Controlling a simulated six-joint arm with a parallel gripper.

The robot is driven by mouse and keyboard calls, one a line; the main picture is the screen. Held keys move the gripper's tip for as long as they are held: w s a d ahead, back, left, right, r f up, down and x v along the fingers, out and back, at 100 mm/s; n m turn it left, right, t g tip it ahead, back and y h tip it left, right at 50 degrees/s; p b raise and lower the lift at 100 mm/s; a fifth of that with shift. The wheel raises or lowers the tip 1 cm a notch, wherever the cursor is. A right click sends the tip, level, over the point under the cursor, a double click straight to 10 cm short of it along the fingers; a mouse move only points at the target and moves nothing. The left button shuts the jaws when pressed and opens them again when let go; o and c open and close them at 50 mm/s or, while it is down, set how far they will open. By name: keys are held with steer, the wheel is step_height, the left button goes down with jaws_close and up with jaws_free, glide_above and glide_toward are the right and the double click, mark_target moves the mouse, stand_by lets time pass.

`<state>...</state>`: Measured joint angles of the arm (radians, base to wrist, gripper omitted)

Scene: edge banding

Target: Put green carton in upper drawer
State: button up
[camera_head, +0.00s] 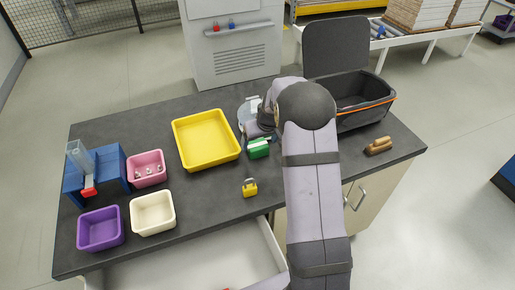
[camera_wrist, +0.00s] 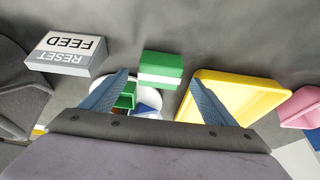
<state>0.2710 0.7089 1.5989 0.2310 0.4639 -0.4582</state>
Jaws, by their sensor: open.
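The green carton (camera_head: 258,148) with a white band lies on the dark table, right of the yellow tray. In the wrist view the green carton (camera_wrist: 161,66) lies just beyond my open fingertips (camera_wrist: 159,80), roughly centred between them. No contact shows. In the head view my gripper (camera_head: 262,130) is low behind the carton, mostly hidden by my arm. Another green item (camera_wrist: 126,97) shows between my fingers, on a white round dish (camera_wrist: 148,101). A drawer (camera_head: 190,272) stands pulled out below the table's front edge; its interior is partly cut off by the frame.
A yellow tray (camera_head: 206,140), pink bin (camera_head: 146,180), cream bin (camera_head: 152,224) and purple bin (camera_head: 100,240) stand left. A yellow padlock-like item (camera_head: 250,189) lies in front. A dark basket (camera_head: 350,100) and a brown brush (camera_head: 379,146) are right. A FEED/RESET block (camera_wrist: 68,52) is nearby.

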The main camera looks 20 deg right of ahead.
mark_target(258, 144)
steer(key=shift+p+x, duration=1.15)
steer(key=shift+x, duration=1.45)
steer(key=shift+w+r, duration=0.1)
steer(key=shift+w, duration=0.05)
steer(key=c, duration=1.2)
steer(key=shift+r, duration=0.15)
step_height(258, 144, up, 10)
steer(key=b, duration=0.2)
steer(key=shift+b, duration=0.4)
steer(key=shift+c, duration=0.2)
